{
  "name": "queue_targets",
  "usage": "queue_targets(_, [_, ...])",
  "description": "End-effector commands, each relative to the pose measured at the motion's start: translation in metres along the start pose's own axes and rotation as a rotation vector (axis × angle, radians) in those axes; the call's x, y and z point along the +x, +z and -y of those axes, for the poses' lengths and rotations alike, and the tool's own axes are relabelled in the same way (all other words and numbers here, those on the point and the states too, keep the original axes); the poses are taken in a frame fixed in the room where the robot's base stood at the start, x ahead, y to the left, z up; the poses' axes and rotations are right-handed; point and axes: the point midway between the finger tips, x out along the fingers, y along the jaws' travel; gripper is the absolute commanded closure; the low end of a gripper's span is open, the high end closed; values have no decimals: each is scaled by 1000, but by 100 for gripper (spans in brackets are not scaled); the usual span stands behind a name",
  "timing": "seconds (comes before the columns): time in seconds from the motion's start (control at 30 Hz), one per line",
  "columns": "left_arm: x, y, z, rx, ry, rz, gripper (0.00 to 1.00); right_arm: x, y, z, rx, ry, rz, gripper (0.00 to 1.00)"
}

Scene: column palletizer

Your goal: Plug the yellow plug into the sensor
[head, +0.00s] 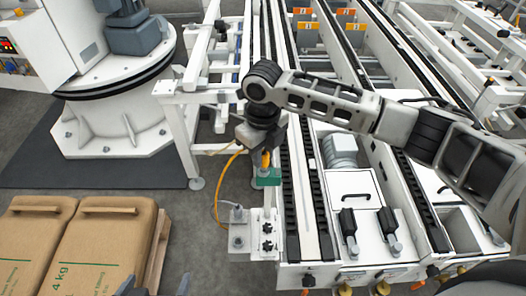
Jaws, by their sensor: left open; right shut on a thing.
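The yellow plug (265,160) is upright below my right gripper (264,147), which is shut on it. My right arm comes in from the right across the conveyor. The green sensor (267,178) is directly below the plug, at the conveyor's near left corner. The plug's lower end meets or nearly meets the sensor's top; I cannot tell whether it is seated. A yellow cable (216,190) loops left and down from the plug area. My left gripper (155,290) shows only as dark fingertips at the bottom edge, spread apart and empty, far from the sensor.
A metal bracket plate (239,243) with dark knobs stands just below the sensor. Large brown sacks (95,240) lie on a pallet at the lower left. A white robot pedestal (115,120) stands behind them. The conveyor frame (305,225) extends back on the right.

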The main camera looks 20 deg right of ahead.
Motion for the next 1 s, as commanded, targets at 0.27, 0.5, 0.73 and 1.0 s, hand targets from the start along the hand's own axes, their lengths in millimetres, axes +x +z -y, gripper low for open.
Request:
queue_targets(0.27, [1, 1, 0, 0, 0, 0, 0, 5, 0, 0, 0, 0, -1, 98])
queue_targets(0.5, [2, 3, 0, 0, 0, 0, 0, 8, 0, 0, 0, 0, -1, 98])
queue_targets(0.73, [3, 4, 0, 0, 0, 1, 0, 12, 0, 0, -1, 0, -1, 98])
queue_targets(1.0, [3, 5, 0, 0, 0, 2, 0, 16, 0, 0, -1, 0, -1, 98])
